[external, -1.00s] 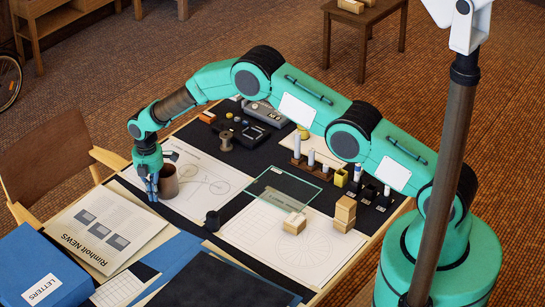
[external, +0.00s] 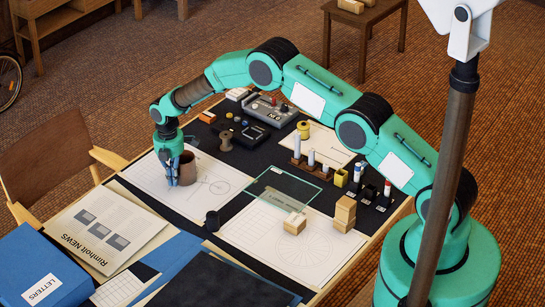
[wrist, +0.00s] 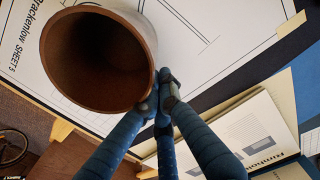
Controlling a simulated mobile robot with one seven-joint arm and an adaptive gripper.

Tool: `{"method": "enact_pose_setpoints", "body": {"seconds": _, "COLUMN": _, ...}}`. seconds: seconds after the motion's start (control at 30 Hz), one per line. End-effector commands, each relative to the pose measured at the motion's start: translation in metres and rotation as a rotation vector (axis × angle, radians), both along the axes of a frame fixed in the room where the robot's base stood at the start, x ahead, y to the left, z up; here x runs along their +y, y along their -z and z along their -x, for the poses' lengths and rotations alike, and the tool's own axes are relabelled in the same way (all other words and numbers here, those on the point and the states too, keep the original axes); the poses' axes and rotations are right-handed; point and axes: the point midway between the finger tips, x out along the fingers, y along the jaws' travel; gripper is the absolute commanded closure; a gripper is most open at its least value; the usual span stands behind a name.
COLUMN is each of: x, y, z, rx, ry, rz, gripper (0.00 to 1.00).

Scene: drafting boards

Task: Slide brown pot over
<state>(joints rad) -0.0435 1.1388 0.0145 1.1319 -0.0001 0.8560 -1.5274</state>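The brown pot (external: 189,171) stands upright on a white drawing sheet on the drafting table. In the wrist view its open, empty-looking mouth (wrist: 95,58) fills the upper left. My gripper (external: 173,178) points down on the pot's left side in the external view, low near the sheet, and hides part of the pot. In the wrist view the blue fingers of my gripper (wrist: 163,92) come together at their tips. They are against the outside of the pot's wall, with none inside the mouth.
A dark spool (external: 225,141) and a control box (external: 270,110) stand toward the back. The sheet right of the pot is bare. A newspaper (external: 106,228) lies at front left.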

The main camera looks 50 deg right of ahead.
Motion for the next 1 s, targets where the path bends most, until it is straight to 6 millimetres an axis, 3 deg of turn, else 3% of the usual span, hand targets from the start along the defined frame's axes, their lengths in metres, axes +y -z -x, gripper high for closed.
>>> {"method": "enact_pose_setpoints", "body": {"seconds": 0.2, "x": -0.062, "y": 0.002, "z": 0.0, "rx": 0.0, "ry": 0.004, "rz": 0.0, "gripper": 1.0}}
{"method": "enact_pose_setpoints", "body": {"seconds": 0.4, "x": -0.104, "y": 0.001, "z": 0.0, "rx": 0.0, "ry": 0.002, "rz": 0.0, "gripper": 1.0}}
{"method": "enact_pose_setpoints", "body": {"seconds": 0.57, "x": -0.111, "y": 0.0, "z": 0.0, "rx": 0.001, "ry": 0.0, "rz": 0.0, "gripper": 1.0}}
{"method": "enact_pose_setpoints", "body": {"seconds": 1.0, "x": -0.107, "y": 0.0, "z": 0.0, "rx": 0.0, "ry": -0.001, "rz": 0.0, "gripper": 1.0}}
